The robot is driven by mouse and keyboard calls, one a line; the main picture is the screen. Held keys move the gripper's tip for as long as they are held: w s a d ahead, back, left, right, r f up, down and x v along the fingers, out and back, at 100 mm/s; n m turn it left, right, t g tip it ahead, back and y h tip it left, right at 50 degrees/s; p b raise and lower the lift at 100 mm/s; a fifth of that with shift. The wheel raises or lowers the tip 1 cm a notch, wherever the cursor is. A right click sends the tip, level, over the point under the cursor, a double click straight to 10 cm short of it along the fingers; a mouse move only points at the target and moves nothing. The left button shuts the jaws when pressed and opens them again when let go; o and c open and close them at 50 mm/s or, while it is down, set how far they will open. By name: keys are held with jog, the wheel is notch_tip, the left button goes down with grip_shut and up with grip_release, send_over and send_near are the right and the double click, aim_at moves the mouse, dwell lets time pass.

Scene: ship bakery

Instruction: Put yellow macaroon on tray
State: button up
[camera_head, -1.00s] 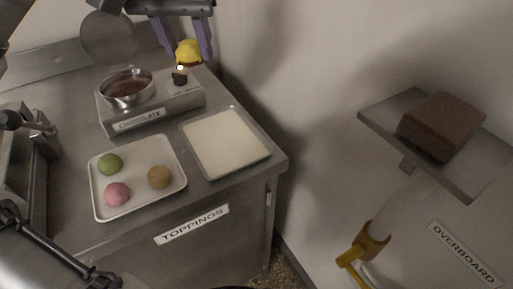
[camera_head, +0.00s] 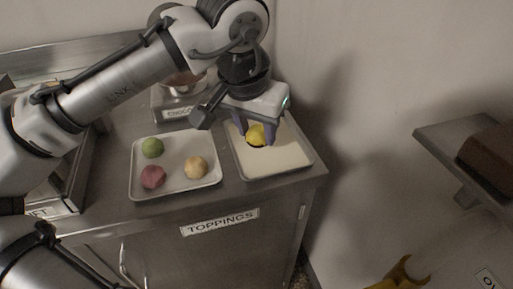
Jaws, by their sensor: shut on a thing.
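The yellow macaroon (camera_head: 255,133) is held between the purple fingers of my gripper (camera_head: 256,137). It has a dark underside and sits over the back part of a tray with a pale cream surface (camera_head: 278,163). I cannot tell whether the macaroon touches that surface. A second, white tray (camera_head: 178,188) to the left holds a green macaroon (camera_head: 152,148), a pink macaroon (camera_head: 152,177) and a tan macaroon (camera_head: 196,167).
The trays lie on a steel counter with a TOPPINGS label (camera_head: 219,221). The chocolate warmer (camera_head: 171,102) stands behind, partly hidden by my arm. A wall shelf (camera_head: 447,143) with a brown block (camera_head: 490,152) is at the right.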

aim_at(255, 145)
jog(key=shift+f, duration=2.4)
jog(key=shift+f, duration=0.1)
jog(key=o, duration=0.7)
jog(key=v, duration=1.2)
